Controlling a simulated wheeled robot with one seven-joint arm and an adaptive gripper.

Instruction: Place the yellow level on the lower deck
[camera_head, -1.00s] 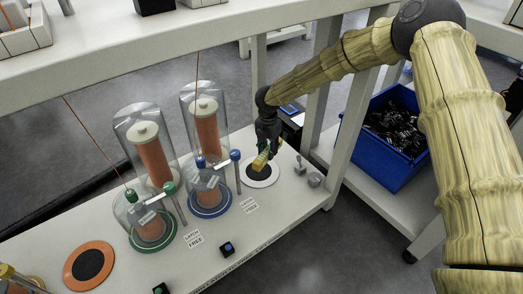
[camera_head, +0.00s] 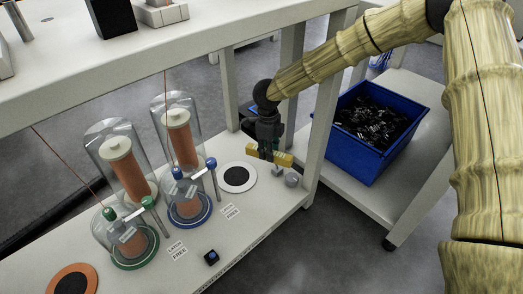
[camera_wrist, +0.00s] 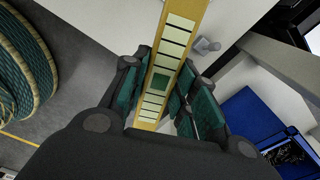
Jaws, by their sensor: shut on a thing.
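The yellow level (camera_head: 284,158) is a short yellow bar held crosswise in my gripper (camera_head: 268,152), above the right end of the lower deck (camera_head: 238,232). In the wrist view the yellow level (camera_wrist: 166,62) runs lengthwise between the fingers of my gripper (camera_wrist: 160,90), with pale blocks, dark lines and a green square on its face. My gripper is shut on it. In the head view the level hangs near a white ring with a black centre (camera_head: 238,177). I cannot tell the exact gap to the deck.
Two glass domes with orange coils, one on a green base (camera_head: 135,252) and one on a blue base (camera_head: 190,215), stand left of the gripper. A small grey knob (camera_head: 291,180) is close by. A blue bin (camera_head: 372,165) of dark parts is right. An upper shelf (camera_head: 200,60) overhangs.

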